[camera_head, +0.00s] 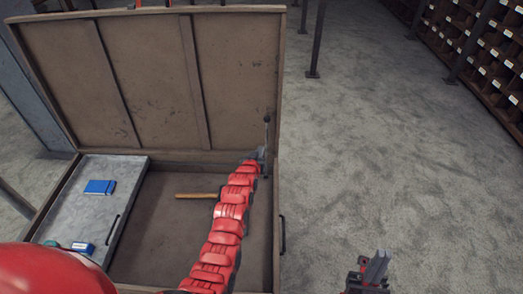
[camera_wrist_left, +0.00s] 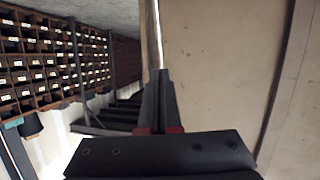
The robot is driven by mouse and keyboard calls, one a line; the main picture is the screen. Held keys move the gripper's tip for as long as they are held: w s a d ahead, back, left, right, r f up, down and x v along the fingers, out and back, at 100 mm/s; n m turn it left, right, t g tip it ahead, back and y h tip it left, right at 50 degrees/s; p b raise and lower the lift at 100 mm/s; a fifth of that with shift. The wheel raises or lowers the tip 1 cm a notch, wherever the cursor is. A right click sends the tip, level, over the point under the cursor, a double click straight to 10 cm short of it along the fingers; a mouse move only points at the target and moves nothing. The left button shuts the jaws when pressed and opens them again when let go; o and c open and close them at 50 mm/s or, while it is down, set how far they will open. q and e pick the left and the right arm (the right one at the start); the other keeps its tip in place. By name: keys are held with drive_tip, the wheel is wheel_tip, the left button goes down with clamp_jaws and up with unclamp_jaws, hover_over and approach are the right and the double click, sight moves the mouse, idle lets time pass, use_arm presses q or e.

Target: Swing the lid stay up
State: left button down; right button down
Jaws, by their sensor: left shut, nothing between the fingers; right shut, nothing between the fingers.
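The open chest (camera_head: 278,225) has its brown lid (camera_head: 150,80) raised at the back. A thin dark rod with a rounded top, which looks like the lid stay (camera_head: 267,130), stands nearly upright at the chest's right rear corner, beside the lid's right edge. My left gripper (camera_head: 262,153) is shut and empty at this rod; whether it touches is unclear. In the left wrist view its closed fingers (camera_wrist_left: 157,90) point at the lid's edge (camera_wrist_left: 151,35), with the lid's face to the right. The stay is not clear there. My right gripper (camera_head: 376,267) is shut and empty, right of the chest.
A grey tray (camera_head: 125,168) on the chest's left holds a blue box (camera_head: 100,187) and another small blue item (camera_head: 83,247). A wooden handle (camera_head: 197,196) lies on the chest floor, partly behind my left arm. Pigeonhole shelves (camera_head: 480,50) stand far right.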

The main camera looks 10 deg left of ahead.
use_arm(q)
drive_tip(key=b+v, duration=0.2)
drive_tip(key=v, duration=0.3)
idle(0.3)
